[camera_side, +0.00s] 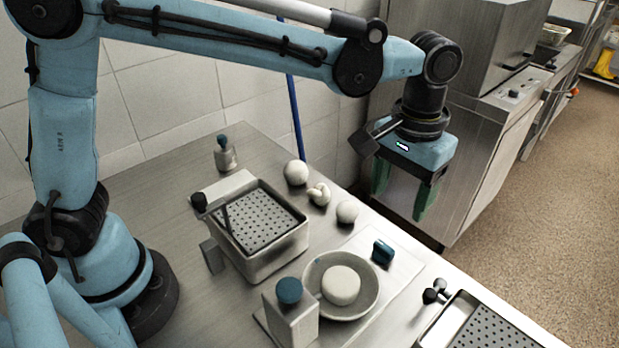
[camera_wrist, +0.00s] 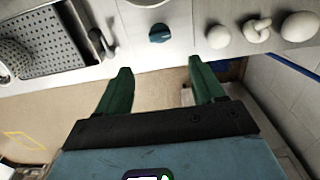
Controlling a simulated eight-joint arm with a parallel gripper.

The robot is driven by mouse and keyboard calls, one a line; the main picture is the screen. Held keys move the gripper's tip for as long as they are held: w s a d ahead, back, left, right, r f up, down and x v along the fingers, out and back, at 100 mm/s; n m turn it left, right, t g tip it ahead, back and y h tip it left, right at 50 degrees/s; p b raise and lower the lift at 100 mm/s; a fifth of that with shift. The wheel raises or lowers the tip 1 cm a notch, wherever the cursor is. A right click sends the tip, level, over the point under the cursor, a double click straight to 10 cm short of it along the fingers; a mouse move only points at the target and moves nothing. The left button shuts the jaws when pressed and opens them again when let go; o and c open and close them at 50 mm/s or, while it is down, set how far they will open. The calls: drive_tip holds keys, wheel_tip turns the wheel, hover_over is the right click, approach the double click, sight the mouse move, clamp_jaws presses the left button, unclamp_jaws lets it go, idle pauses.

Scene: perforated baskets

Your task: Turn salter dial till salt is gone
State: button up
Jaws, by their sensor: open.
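A grey box-shaped device with a round blue knob (camera_side: 289,290) on top stands at the front of the steel table; it may be the salter with its dial. A shallow grey bowl (camera_side: 313,283) beside it holds a white round lump (camera_side: 341,285). A smaller blue knob-like piece (camera_side: 383,251) sits right of the bowl; it also shows in the wrist view (camera_wrist: 160,33). I cannot make out any salt. My gripper (camera_side: 403,190) is open and empty, with green fingers pointing down beyond the table's far right edge, above the floor. In the wrist view the fingers (camera_wrist: 160,68) are wide apart.
A perforated steel basket (camera_side: 262,222) stands left of the bowl; another perforated tray (camera_side: 485,328) is at the front right. Several white lumps (camera_side: 296,172) lie along the back edge. A small blue-topped container (camera_side: 225,155) stands behind. A steel cabinet (camera_side: 475,165) is beside my gripper.

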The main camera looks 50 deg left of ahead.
sight(387, 245)
wheel_tip(387, 245, down, 11)
drive_tip(key=shift+f, duration=0.1)
idle(0.4)
drive_tip(key=c, duration=1.1)
drive_tip(key=shift+o, duration=0.2)
drive_tip(key=shift+m, duration=0.4)
